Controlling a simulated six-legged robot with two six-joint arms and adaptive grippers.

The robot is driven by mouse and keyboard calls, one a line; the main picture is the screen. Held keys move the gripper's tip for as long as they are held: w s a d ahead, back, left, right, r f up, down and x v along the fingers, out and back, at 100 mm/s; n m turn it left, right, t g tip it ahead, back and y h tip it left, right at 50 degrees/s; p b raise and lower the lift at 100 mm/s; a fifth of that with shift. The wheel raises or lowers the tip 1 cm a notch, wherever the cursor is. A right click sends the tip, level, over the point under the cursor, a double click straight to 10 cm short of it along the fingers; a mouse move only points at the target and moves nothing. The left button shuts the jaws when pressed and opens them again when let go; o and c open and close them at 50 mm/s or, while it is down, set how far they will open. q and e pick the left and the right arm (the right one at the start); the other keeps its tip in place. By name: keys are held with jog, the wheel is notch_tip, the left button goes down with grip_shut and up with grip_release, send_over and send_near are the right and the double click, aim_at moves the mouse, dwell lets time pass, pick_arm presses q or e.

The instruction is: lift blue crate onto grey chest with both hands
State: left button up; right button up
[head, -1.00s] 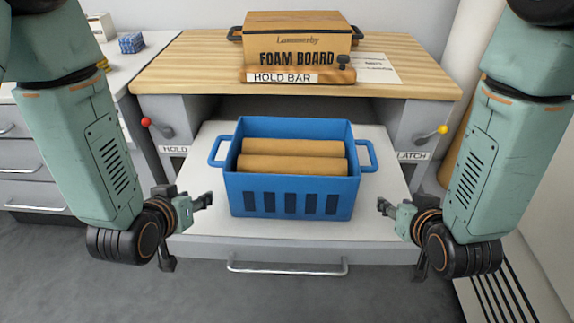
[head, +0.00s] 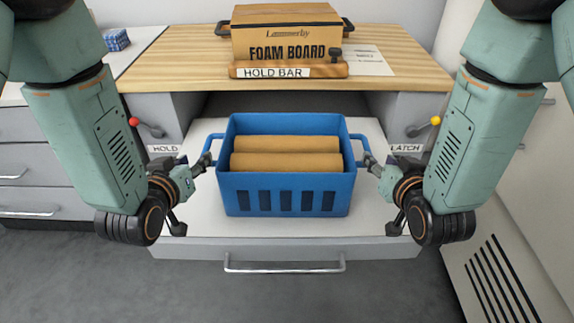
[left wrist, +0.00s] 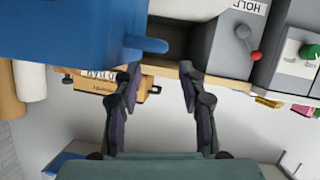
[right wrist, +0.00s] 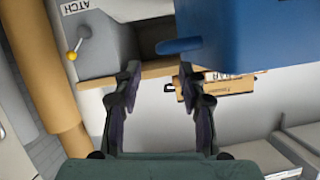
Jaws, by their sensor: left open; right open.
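The blue crate (head: 288,190) stands level on a pale pull-out surface (head: 385,215) and holds two brown rolls (head: 287,153). A grey chest (head: 30,165) with drawers and a white top is at the far left. My left gripper (head: 207,156) is open beside the crate's left handle (head: 214,146); this handle shows just beyond the fingertips in the left wrist view (left wrist: 148,45). My right gripper (head: 366,159) is open beside the right handle (head: 359,141), which also shows just beyond the fingertips in the right wrist view (right wrist: 180,46). I cannot tell whether either gripper touches its handle.
Behind the crate, a wooden benchtop (head: 165,68) carries a foam board box (head: 287,38) and a hold bar (head: 290,71). A red-knobbed lever (head: 134,121) is at the left, a yellow-knobbed one (head: 435,120) at the right. A metal handle (head: 284,266) is in front.

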aim_at(206, 146)
pick_arm(q)
jog(key=x, duration=0.8)
jog(key=shift+a, duration=0.1)
pick_arm(e)
jog(key=x, duration=0.8)
jog(key=shift+a, duration=0.1)
pick_arm(q)
jog(key=shift+w+f, duration=0.35)
jog(key=shift+w, duration=0.25)
pick_arm(e)
jog(key=shift+w+a+f, duration=0.1)
jog(key=shift+w+f, duration=0.25)
jog(key=shift+w, duration=0.2)
pick_arm(q)
jog(key=shift+s+r, duration=0.15)
pick_arm(e)
jog(key=shift+s+r, duration=0.1)
pick_arm(q)
jog(key=shift+c, duration=1.4)
pick_arm(e)
jog(key=shift+c, duration=1.4)
pick_arm(q)
grip_shut()
pick_arm(e)
grip_shut()
jog(key=shift+r, duration=0.1)
